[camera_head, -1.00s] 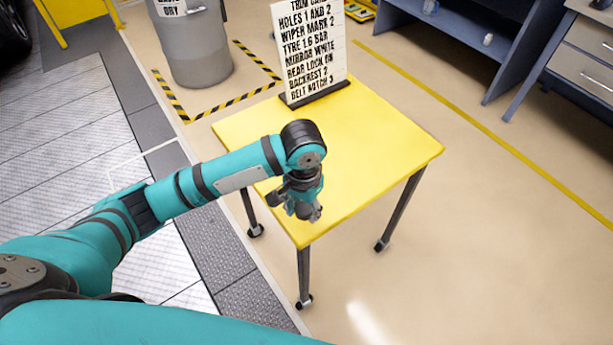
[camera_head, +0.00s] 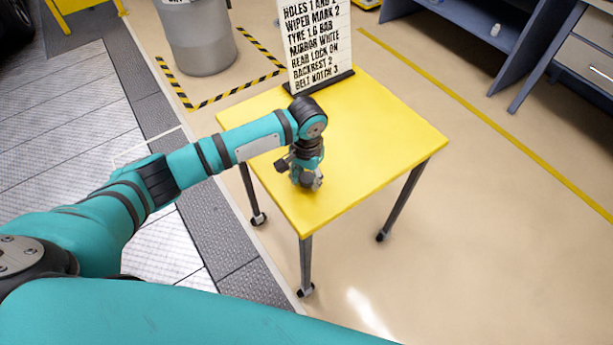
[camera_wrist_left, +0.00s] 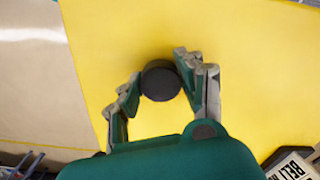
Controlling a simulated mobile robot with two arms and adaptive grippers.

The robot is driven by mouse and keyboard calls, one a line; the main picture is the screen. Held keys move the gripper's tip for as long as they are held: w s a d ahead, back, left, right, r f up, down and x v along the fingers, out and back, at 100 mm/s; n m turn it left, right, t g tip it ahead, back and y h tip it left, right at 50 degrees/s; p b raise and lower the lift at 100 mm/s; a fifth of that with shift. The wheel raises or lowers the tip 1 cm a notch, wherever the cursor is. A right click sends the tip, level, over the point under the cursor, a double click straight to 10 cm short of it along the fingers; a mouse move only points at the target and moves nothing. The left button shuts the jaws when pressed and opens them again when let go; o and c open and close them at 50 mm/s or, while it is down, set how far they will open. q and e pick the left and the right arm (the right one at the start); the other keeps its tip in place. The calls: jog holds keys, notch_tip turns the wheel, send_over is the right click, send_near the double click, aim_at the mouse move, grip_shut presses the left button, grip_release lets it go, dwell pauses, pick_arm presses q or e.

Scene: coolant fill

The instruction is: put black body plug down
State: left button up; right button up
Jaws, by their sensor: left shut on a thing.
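The black body plug (camera_wrist_left: 160,80) is a small round dark disc in the left wrist view. It sits between the two fingers of my left gripper (camera_wrist_left: 158,84), which is shut on it. In the head view my left gripper (camera_head: 307,182) points down over the left part of the yellow table (camera_head: 390,150), close to its top. The plug is hidden or too small to make out in that view. I cannot tell whether the plug touches the table. My right gripper is not in view.
A lettered sign board (camera_head: 315,45) stands at the table's back edge. The table top right of my gripper is bare. A grey bin (camera_head: 197,40) stands behind in a striped floor marking. Blue-grey shelving (camera_head: 460,40) and a drawer unit (camera_head: 590,50) stand at the back right.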

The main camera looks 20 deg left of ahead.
aim_at(307, 178)
pick_arm(q)
jog(key=shift+f, duration=0.15)
jog(key=o, duration=0.9)
notch_tip(307, 178, up, 12)
jog(key=shift+r+b, duration=0.2)
jog(key=shift+b, duration=0.2)
